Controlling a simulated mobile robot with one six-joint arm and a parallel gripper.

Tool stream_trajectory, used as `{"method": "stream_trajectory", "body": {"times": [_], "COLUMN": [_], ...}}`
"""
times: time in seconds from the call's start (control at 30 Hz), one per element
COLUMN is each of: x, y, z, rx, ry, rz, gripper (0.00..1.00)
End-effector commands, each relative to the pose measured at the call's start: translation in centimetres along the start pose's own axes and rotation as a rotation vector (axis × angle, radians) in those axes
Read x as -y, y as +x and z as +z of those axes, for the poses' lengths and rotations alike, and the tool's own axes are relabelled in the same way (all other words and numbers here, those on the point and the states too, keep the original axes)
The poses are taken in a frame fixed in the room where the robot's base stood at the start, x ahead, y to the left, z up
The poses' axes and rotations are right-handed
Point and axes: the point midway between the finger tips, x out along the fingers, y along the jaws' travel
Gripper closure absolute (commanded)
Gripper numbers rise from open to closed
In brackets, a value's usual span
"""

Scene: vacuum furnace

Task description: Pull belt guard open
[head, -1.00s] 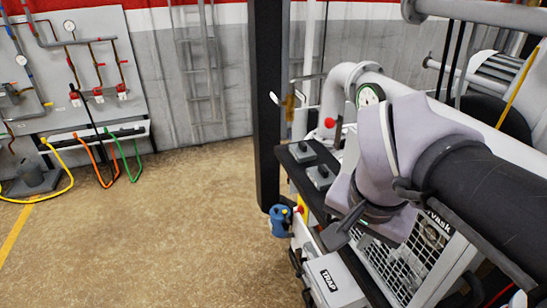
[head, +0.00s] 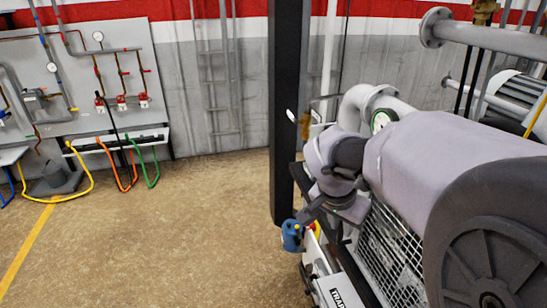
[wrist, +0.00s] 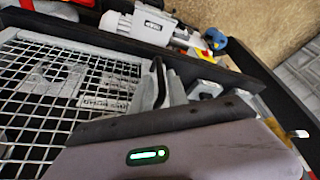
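The belt guard (head: 392,255) is a pale wire-mesh panel in a light frame, low at the right in the head view, partly hidden behind my arm. In the wrist view its mesh (wrist: 45,100) fills the left side, with machine parts behind it. My gripper (head: 312,208) is beside the guard's upper left end in the head view. In the wrist view my gripper's dark fingers (wrist: 160,85) show just right of the mesh, seen edge-on. I cannot tell whether they touch the guard or how far apart they are.
A white box marked TRAP (head: 340,290) and a blue part (head: 291,236) are low beside the machine. A black post (head: 287,110) stands behind. Large grey pipes (head: 480,35) run at upper right. The floor (head: 190,220) to the left is clear.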

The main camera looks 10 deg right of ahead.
Motion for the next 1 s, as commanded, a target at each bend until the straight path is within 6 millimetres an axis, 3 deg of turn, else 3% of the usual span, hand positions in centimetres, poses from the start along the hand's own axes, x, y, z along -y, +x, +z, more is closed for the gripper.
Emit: {"method": "stream_trajectory", "body": {"times": [0.2,0.47,0.6,1.0], "x": [0.0,0.0,0.0,0.1], "y": [1.9,2.0,2.0,2.0], "z": [0.0,0.0,0.0,-0.1], "rx": [0.0,-0.001,-0.001,-0.001], "ry": [0.0,0.0,0.0,0.0], "rz": [-0.001,-0.001,-0.001,-0.002], "gripper": [0.8,0.8,1.0,1.0]}}
